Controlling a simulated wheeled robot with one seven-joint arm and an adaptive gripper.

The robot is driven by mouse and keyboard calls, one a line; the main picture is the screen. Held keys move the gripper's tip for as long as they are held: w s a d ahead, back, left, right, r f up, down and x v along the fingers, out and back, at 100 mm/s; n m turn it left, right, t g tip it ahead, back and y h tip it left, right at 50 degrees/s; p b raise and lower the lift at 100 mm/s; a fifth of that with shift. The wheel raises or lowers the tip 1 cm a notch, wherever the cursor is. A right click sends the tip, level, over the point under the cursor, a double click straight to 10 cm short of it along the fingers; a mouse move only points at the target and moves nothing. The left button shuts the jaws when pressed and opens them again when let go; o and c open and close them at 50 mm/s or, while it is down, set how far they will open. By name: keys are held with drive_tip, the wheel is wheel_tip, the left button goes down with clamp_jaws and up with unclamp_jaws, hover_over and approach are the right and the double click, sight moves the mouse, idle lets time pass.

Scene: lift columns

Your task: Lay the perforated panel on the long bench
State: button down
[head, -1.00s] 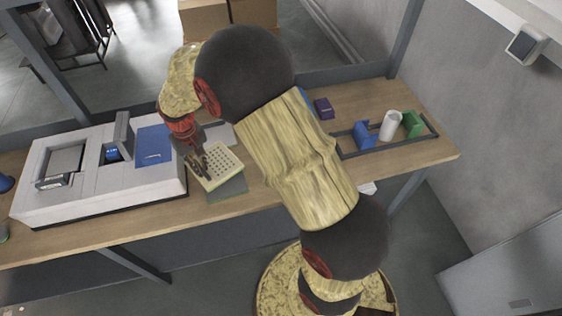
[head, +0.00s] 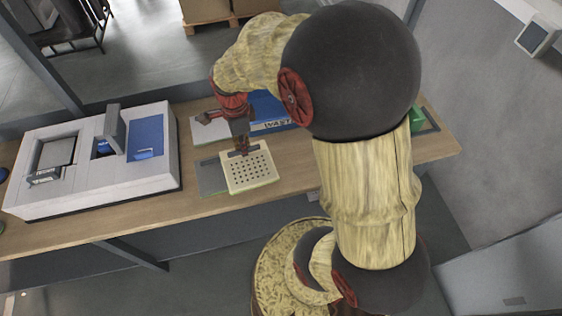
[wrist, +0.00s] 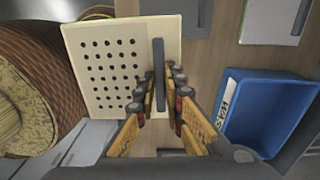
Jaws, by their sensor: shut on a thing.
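The perforated panel (head: 250,172) is a cream plate with rows of dark holes. It is in front of my gripper (head: 241,150), over the long bench (head: 300,176). In the wrist view the panel (wrist: 88,70) fills the upper left. There my gripper (wrist: 161,95) is shut on the panel's upright grey handle bar (wrist: 159,70) near one edge. The panel looks level. I cannot tell whether its underside touches anything. A flat grey plate (head: 211,178) shows at its left and is partly hidden by it.
A white machine with a blue panel (head: 90,175) stands at the left. A blue bin (head: 268,126) with lettering and a pale flat block (head: 206,128) lie behind the panel. My arm hides much of the bench's right part. Bare wood shows right of the panel.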

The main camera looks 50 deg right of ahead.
drive_tip(key=shift+s+d+r+m, duration=0.1)
drive_tip(key=shift+s+d+m, duration=0.1)
drive_tip(key=shift+s+m, duration=0.1)
drive_tip(key=shift+d, duration=0.3)
drive_tip(key=d+f+b, duration=0.1)
drive_tip(key=d+f, duration=0.2)
drive_tip(key=d, duration=0.1)
drive_tip(key=d+f+b, duration=0.1)
drive_tip(key=d+f, duration=0.2)
drive_tip(key=d, duration=0.1)
drive_tip(key=d+f, duration=0.3)
drive_tip(key=d, duration=0.2)
drive_tip(key=shift+f+b, duration=0.25)
drive_tip(key=shift+b, duration=0.15)
wheel_tip(320, 180, down, 4)
drive_tip(key=shift+w+d+r+b, duration=0.1)
drive_tip(key=shift+d+r+b, duration=0.1)
drive_tip(key=shift+b, duration=0.15)
drive_tip(key=c, duration=1.9)
unclamp_jaws()
